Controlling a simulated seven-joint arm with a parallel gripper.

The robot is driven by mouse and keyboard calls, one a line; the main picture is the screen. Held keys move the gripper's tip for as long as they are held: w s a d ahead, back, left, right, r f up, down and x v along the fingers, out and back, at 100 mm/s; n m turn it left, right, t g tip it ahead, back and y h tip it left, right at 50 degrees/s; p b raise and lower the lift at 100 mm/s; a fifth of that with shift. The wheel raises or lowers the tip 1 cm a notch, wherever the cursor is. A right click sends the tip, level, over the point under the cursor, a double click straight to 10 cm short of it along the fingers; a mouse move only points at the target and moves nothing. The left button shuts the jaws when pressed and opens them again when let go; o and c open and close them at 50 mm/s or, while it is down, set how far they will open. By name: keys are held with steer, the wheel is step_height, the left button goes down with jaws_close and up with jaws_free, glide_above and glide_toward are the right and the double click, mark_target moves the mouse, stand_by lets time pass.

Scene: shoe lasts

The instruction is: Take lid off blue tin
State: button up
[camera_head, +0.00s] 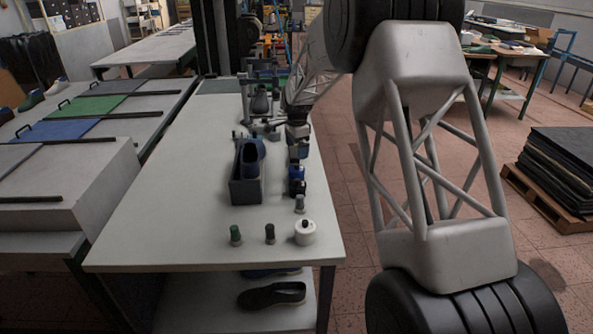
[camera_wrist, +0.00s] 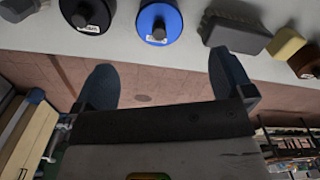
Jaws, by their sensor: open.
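The knob and blue top are in place. My gripper (camera_wrist: 165,78) is open and empty. Its two dark fingers point towards the table edge, on either side of the tin's line and apart from it. In the head view my gripper (camera_head: 298,132) is at the table's right edge, small and partly hard to make out among dark and blue items.
A black tin (camera_wrist: 88,14) stands left of the blue one. A grey block (camera_wrist: 237,34), a yellow block (camera_wrist: 285,45) and a brown tin (camera_wrist: 305,62) are to its right. In the head view a dark box (camera_head: 246,190) holds a blue shoe. A white tin (camera_head: 305,233) stands nearer.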

mark_target(296, 164)
steer(key=shift+f, duration=1.2)
steer(key=shift+f, duration=2.6)
steer(key=c, duration=1)
